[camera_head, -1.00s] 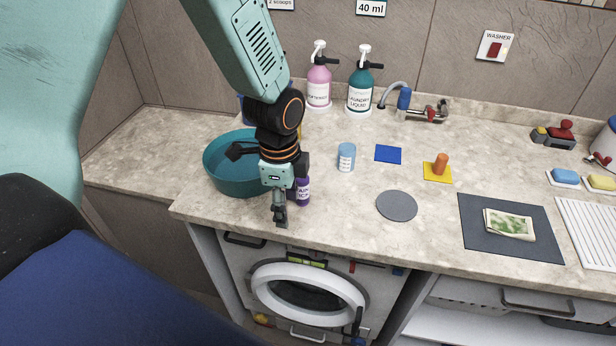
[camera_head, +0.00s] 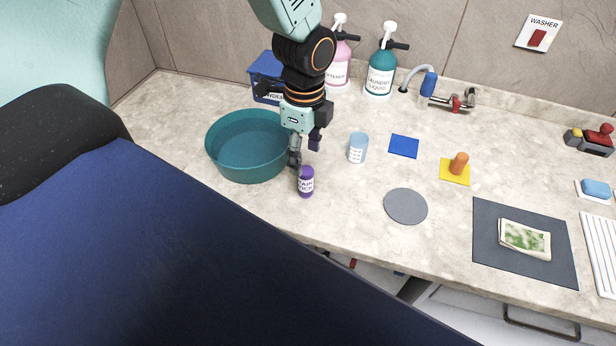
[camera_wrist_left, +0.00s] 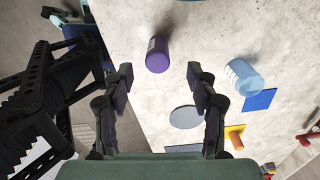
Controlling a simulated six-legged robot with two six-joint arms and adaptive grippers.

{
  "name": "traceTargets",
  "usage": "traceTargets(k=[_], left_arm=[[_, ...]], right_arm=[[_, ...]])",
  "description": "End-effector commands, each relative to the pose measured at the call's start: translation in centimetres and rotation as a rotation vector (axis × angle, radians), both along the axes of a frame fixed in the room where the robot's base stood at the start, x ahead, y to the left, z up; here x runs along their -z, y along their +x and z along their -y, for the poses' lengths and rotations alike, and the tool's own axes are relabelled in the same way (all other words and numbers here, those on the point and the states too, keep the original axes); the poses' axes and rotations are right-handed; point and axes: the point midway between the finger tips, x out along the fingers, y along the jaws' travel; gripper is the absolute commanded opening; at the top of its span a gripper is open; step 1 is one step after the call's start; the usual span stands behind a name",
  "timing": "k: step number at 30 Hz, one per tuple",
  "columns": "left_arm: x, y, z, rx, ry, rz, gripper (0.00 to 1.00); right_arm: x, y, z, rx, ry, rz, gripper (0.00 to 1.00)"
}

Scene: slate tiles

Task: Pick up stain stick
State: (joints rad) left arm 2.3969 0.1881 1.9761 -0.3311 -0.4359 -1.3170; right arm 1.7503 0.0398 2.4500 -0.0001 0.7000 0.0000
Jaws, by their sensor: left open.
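The stain stick is a small purple cylinder (camera_head: 306,182) with a white label, upright on the counter just right of the teal basin. It also shows in the left wrist view (camera_wrist_left: 158,55), ahead of and between the spread fingers. My left gripper (camera_head: 304,152) is open and empty, above and just behind the stick in the head view. Its two fingers show apart in the left wrist view (camera_wrist_left: 158,82), with nothing between the tips. My right gripper does not show in the head view.
The teal basin (camera_head: 240,176) stands close on the left. A light blue cup (camera_head: 357,148), a blue square (camera_head: 404,146) and a grey disc (camera_head: 406,206) lie to the right. Pump bottles (camera_head: 380,75) stand at the back. The counter's front edge is near the stick.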

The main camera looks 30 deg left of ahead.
Motion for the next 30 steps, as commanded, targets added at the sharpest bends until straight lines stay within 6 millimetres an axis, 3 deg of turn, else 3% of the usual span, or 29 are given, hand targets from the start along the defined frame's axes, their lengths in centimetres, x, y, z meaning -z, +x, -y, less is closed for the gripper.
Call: traceTargets(k=[15,25,30], left_arm=[[6.4,-0.4,0.2,0.000,0.001,-0.001,0.58],[6.9,-0.1,0.2,0.001,0.001,0.001,0.57],[6.9,-0.1,0.2,0.001,0.000,0.000,0.43]], right_arm=[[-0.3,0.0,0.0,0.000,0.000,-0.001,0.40],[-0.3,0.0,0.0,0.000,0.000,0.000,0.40],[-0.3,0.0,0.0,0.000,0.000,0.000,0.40]])
